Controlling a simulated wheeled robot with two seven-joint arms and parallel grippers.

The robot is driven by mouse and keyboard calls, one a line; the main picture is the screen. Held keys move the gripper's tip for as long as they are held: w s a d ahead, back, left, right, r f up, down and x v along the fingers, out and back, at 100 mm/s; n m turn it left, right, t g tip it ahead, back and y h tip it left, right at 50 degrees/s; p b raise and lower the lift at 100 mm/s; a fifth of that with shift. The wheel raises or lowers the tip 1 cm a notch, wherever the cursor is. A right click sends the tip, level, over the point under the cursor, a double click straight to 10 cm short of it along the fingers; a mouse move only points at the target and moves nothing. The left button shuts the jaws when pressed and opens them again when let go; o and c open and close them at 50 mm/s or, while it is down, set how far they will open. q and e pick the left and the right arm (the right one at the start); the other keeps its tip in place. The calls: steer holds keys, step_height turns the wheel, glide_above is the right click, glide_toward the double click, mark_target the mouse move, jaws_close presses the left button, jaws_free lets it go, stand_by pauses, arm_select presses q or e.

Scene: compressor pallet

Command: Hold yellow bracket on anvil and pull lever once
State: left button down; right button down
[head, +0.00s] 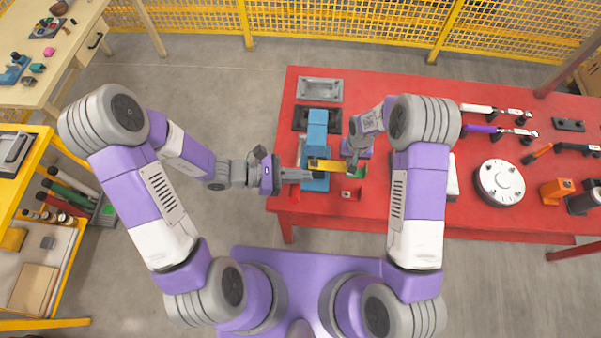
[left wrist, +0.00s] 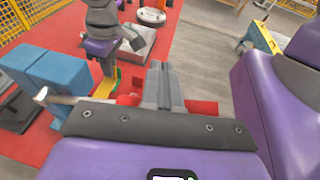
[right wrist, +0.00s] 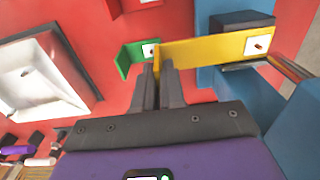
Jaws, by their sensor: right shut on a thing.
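The yellow bracket (head: 325,165) lies across the blue press (head: 317,128) at its anvil end. It also shows in the right wrist view (right wrist: 205,52), its right part by the blue body; contact with the anvil is hard to tell. My right gripper (head: 350,168) is shut on the bracket's near end, its fingertips (right wrist: 162,72) meeting there. My left gripper (head: 305,176) is left of the anvil with its fingers (left wrist: 166,85) together. A metal lever rod (left wrist: 60,99) runs behind the left gripper, and red parts show on both sides of its fingers; whether they touch is unclear.
A green bracket (right wrist: 132,60) stands beside the yellow one. A red bracket (head: 351,193) lies close by on the red table (head: 440,180). A grey tray (head: 320,90) sits behind the press. A round white part (head: 499,183) and several tools stand at the right.

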arm_select(q)
steer(key=shift+f, duration=0.1)
steer(key=shift+f, duration=1.7)
steer(key=shift+f, duration=1.75)
steer(key=shift+r, duration=6.2)
